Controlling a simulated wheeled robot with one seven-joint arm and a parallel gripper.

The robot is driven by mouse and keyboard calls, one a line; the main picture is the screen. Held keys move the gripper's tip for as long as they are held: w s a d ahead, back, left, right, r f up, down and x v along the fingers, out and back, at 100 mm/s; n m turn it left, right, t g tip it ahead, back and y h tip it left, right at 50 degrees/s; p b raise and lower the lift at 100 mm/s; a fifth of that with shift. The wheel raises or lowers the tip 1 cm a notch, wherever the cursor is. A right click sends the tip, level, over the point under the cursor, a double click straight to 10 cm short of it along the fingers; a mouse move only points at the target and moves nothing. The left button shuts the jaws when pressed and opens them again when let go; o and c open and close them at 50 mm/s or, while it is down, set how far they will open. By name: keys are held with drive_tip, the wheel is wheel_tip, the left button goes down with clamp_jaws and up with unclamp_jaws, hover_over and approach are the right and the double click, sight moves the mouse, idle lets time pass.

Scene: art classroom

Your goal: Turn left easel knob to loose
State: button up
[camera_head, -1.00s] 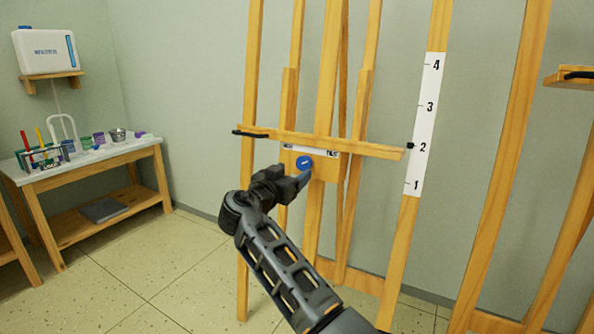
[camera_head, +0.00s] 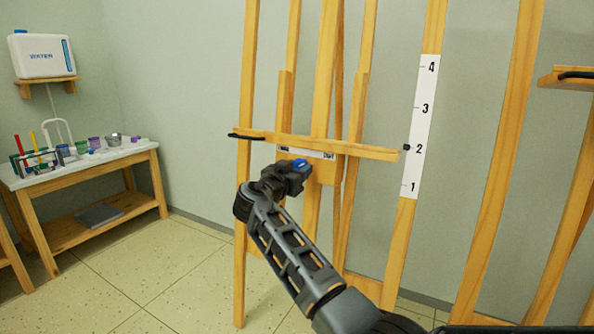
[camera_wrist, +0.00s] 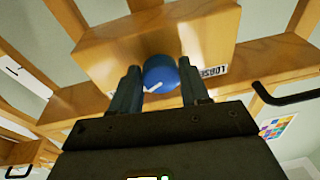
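The left easel (camera_head: 328,70) stands against the wall, with a blue round knob (camera_head: 300,164) on a wooden block under its crossbar. In the wrist view the knob (camera_wrist: 160,74) has a white pointer line slanting to the lower left. My gripper (camera_head: 294,172) is in front of the knob and hides part of it. In the wrist view my gripper's two fingers (camera_wrist: 158,78) stand apart, one on each side of the knob, very close to it; contact is not clear. A label (camera_wrist: 213,71) reading LOOSE, partly covered, sits right of the knob in the wrist view.
A second easel (camera_head: 504,150) stands to the right. A white scale strip (camera_head: 424,125) is on the left easel's right post. A side table (camera_head: 82,162) with art supplies and a white water container (camera_head: 43,55) on a shelf are at the left. The floor between is clear.

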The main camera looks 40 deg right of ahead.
drive_tip(key=c, duration=0.5)
drive_tip(key=shift+c, duration=0.2)
drive_tip(key=shift+n, duration=0.4)
drive_tip(key=n+p, duration=0.2)
drive_tip(key=n, duration=0.1)
drive_tip(key=n+t+y+p, duration=0.1)
drive_tip(key=n, duration=0.1)
drive_tip(key=shift+s+r+p, duration=0.1)
drive_tip(key=shift+r+p, duration=0.2)
drive_tip(key=shift+p, duration=0.05)
drive_tip(key=n+p, duration=0.3)
drive_tip(key=n+y+p, duration=0.1)
drive_tip(key=n+p, duration=0.2)
drive_tip(key=n, duration=0.1)
drive_tip(key=shift+s+r, duration=0.1)
drive_tip(key=shift+r, duration=0.1)
drive_tip(key=n+p, duration=0.4)
drive_tip(key=n+y+p, duration=0.1)
drive_tip(key=n+p, duration=0.1)
drive_tip(key=p, duration=0.1)
drive_tip(key=shift+r, duration=0.25)
drive_tip(key=n+p, duration=0.3)
drive_tip(key=shift+d+g+y, duration=0.1)
drive_tip(key=shift+g+y, duration=0.2)
drive_tip(key=shift+g, duration=0.1)
drive_tip(key=shift+n+p, duration=1.05)
drive_tip(key=shift+n, duration=0.35)
drive_tip(key=shift+f+g, duration=0.1)
drive_tip(key=shift+g, duration=0.2)
